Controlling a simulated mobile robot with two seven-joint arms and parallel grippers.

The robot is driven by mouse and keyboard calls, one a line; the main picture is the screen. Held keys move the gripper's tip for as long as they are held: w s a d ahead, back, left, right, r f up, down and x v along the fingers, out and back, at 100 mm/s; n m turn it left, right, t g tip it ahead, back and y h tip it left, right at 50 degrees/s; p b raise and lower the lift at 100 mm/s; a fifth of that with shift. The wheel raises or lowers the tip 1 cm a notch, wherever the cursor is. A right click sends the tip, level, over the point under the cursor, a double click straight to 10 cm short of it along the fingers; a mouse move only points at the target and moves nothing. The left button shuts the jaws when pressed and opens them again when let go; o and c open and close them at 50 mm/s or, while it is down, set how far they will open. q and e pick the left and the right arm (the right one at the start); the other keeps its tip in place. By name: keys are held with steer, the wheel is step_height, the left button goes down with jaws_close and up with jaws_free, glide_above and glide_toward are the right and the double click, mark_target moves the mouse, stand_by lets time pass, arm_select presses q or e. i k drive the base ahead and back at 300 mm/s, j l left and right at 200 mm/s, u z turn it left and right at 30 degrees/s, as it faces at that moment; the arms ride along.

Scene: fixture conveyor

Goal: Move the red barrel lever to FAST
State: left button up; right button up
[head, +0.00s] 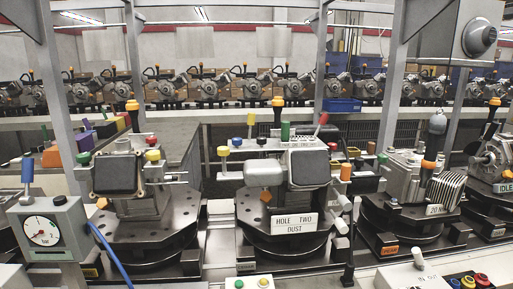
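A small red handle (322,119) on a thin tilted stem stands at the back right of the middle fixture (285,213). It may be the red barrel lever, but I cannot tell for sure. I can read no FAST label. An IDLE label (503,187) shows at the right edge, on the far right fixture. Neither of my grippers is in view.
A gauge box (45,228) with a blue handle (28,170) stands at the left, with a blue hose beside it. A control box (440,278) with IN and OUT marks and coloured buttons is at the lower right. Upright grey posts (395,80) rise behind the fixtures.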

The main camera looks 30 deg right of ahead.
mark_target(325, 117)
steer(key=z, duration=1.15)
